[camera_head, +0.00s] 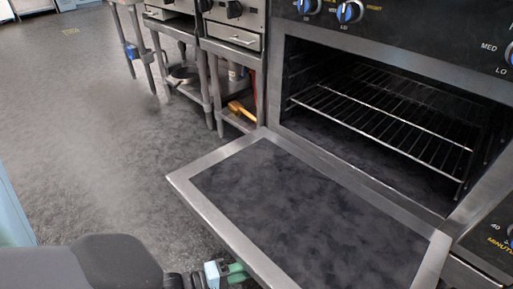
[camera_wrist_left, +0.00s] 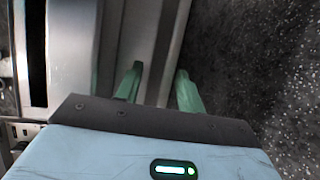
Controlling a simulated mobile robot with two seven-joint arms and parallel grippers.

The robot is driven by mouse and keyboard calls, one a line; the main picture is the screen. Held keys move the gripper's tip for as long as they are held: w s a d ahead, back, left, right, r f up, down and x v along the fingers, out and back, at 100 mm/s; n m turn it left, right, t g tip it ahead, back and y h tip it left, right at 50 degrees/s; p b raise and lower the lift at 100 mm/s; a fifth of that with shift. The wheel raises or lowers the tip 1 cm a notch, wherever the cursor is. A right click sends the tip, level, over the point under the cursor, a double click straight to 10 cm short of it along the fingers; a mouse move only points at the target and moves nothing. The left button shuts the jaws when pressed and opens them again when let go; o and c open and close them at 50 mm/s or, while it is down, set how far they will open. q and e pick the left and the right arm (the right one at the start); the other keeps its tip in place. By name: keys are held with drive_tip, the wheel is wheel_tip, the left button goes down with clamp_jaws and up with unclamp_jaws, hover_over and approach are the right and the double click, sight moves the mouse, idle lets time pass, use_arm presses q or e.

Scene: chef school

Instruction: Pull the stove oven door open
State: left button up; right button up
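The stove oven door (camera_head: 300,215) is swung down and lies open, with a steel rim around a dark inner panel. The oven cavity (camera_head: 375,115) behind it is exposed, with a wire rack inside. My left gripper (camera_head: 237,272) is at the bottom of the head view, beside the door's near left edge and partly cut off. In the left wrist view its two green fingers (camera_wrist_left: 158,75) stand apart, with a grey metal surface behind and between them. I cannot tell whether they touch the door. My right gripper is not in view.
Stove knobs (camera_head: 350,11) are above the oven. A steel stand with a shelf (camera_head: 238,118), holding an orange-handled item, is left of the oven. A pan (camera_head: 184,75) sits on a low shelf farther left. The dark floor (camera_head: 90,140) at left is clear.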

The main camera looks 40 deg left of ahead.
use_arm(q)
drive_tip(key=shift+p+v, duration=0.35)
drive_tip(key=shift+v, duration=1.15)
